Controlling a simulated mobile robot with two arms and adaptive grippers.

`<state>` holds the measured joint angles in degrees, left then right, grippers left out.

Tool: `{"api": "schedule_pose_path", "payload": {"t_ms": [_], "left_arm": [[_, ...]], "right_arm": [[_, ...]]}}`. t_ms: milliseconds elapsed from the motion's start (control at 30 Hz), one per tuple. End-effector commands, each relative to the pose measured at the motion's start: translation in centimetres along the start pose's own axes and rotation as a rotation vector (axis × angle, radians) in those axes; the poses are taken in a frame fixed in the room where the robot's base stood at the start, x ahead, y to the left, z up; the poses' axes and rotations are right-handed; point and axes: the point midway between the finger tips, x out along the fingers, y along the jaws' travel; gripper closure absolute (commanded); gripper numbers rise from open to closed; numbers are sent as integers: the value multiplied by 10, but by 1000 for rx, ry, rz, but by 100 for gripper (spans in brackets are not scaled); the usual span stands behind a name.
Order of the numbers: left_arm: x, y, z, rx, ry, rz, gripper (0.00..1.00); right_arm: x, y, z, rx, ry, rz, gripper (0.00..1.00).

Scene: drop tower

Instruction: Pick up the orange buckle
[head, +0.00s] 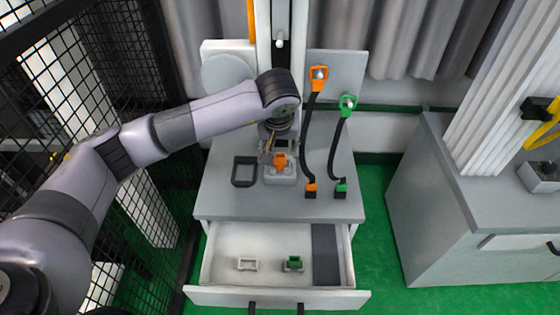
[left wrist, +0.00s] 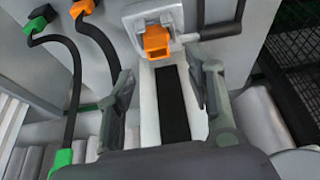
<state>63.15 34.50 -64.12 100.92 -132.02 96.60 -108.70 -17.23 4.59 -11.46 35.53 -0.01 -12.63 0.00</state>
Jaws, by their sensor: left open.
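The orange buckle (head: 280,160) sits in a pale grey holder (head: 283,178) on the grey cabinet top, below the tall column. My left gripper (head: 274,150) is just above and behind it, pointing down, and partly covers it. In the left wrist view, the orange buckle (left wrist: 155,43) stands in its holder (left wrist: 133,21) beyond the fingertips. There my left gripper (left wrist: 160,78) is open, its fingers spread wide with nothing between them. Whether a finger touches the buckle cannot be told. My right gripper is not in view.
A dark square frame (head: 245,171) lies left of the holder. Black cables with orange (head: 311,189) and green (head: 341,189) ends stand at right. The open drawer (head: 222,277) below holds a green buckle (head: 294,262) and an empty holder (head: 247,264). A mesh fence (head: 120,70) stands left.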

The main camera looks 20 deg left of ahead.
Motion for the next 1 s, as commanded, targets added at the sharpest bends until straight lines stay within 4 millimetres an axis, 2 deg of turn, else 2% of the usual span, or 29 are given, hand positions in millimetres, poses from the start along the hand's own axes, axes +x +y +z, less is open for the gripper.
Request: {"api": "schedule_pose_path", "payload": {"t_ms": [167,400,500,767,1000], "left_arm": [[11,0,2,-1,-2,0,52],[46,1,5,-2,-3,0,52],[54,2,5,-1,-2,1,52],[57,2,5,0,0,2,52],[57,1,5,0,0,1,68]], "right_arm": [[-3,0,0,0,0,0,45],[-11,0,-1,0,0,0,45],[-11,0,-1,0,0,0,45],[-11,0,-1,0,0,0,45],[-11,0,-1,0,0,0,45]]}}
